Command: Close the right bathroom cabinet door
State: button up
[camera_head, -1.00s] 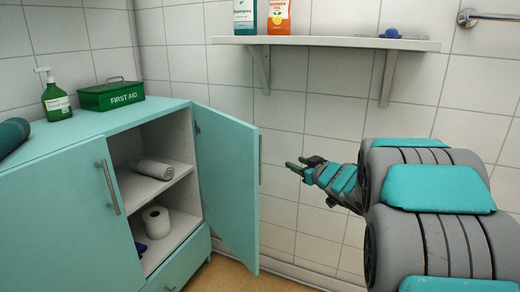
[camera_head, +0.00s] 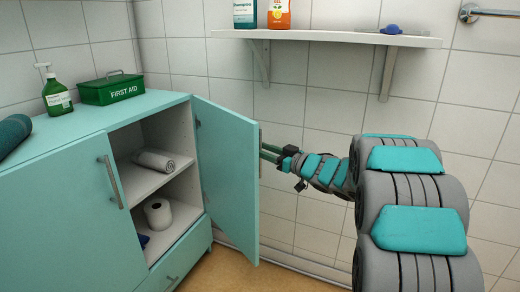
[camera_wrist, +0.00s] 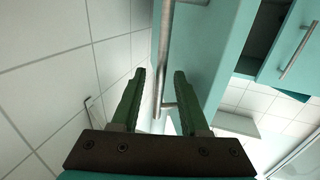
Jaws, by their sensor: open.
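The right cabinet door (camera_head: 227,180) is teal and stands wide open, swung out from the cabinet's right side. Its bar handle (camera_wrist: 164,60) is on the door's outer face and lies between my gripper's fingers in the wrist view. My gripper (camera_head: 268,152) is at the door's free edge, on the outer side, with its fingertips partly hidden behind the door in the head view. In the wrist view my gripper (camera_wrist: 160,85) is open, one green finger on each side of the handle. I cannot tell whether either finger touches it.
The cabinet (camera_head: 75,185) has its left door shut. Inside are a rolled towel (camera_head: 154,161) and a paper roll (camera_head: 158,213). A first aid box (camera_head: 110,89) and soap bottle (camera_head: 56,96) stand on top. A wall shelf (camera_head: 330,38) hangs above my arm; tiled wall lies behind.

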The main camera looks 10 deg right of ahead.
jog(key=shift+w+a, duration=0.45)
jog(key=shift+w, duration=0.1)
grip_shut()
dwell(1.1)
